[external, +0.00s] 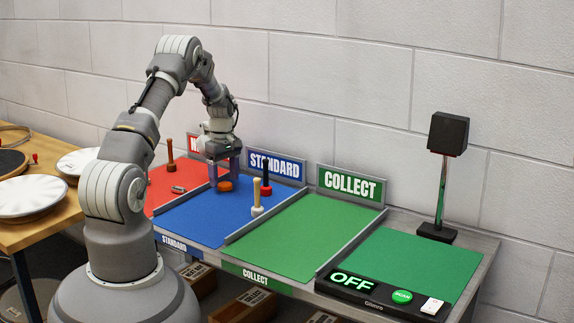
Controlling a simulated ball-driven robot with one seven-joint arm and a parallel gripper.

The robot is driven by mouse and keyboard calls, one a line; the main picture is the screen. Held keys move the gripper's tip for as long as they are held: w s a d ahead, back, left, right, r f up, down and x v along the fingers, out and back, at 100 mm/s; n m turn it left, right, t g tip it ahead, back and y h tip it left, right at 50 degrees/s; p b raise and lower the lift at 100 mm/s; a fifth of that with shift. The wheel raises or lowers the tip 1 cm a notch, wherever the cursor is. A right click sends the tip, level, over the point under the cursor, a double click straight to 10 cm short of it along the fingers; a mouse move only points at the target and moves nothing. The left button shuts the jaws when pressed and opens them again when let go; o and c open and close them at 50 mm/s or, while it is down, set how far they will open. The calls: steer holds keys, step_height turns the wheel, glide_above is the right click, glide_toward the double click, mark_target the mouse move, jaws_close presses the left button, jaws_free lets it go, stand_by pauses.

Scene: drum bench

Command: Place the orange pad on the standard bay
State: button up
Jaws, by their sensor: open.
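The orange pad (225,186) is a small round disc. It lies on the blue mat of the standard bay (196,219), towards its back left part. My gripper (222,172) is over the pad, pointing down, with its jaws open. The fingers come down close to the pad; I cannot tell whether they touch it. The blue sign reading STANDARD (276,166) stands behind the bay.
The red bay (160,191) holds a brown-handled item (170,158). The green COLLECT bay (300,235) is empty. A black scanner stand (440,185) is at right.

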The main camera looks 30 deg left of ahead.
step_height(320, 180, up, 11)
steer(key=p, duration=0.2)
step_height(320, 180, up, 9)
steer(key=m+t, duration=0.2)
glide_above(227, 182)
steer(key=w+d, duration=0.2)
steer(key=w, duration=0.1)
steer(key=d+r+m+t+y, duration=0.1)
steer(key=d+r+m+t, duration=0.15)
steer(key=r, duration=0.65)
steer(key=d+r+m+t, duration=0.2)
steer(key=d+r, duration=0.2)
steer(key=r, duration=0.5)
steer(key=s+d+r+m+t, duration=0.3)
steer(key=s+r, duration=0.2)
steer(key=r, duration=0.5)
steer(key=s+d+r+m+t, duration=0.3)
steer(key=s+r, duration=0.3)
steer(key=r, duration=0.5)
steer(key=s+d+r+m+t+h, duration=0.1)
steer(key=s+d+r+m+t, duration=0.2)
steer(key=r, duration=0.7)
steer(key=s+d, duration=0.2)
steer(key=s, duration=0.1)
steer(key=shift+r, duration=0.15)
step_height(227, 182, down, 8)
steer(key=b, duration=0.7)
steer(key=shift+r, duration=0.15)
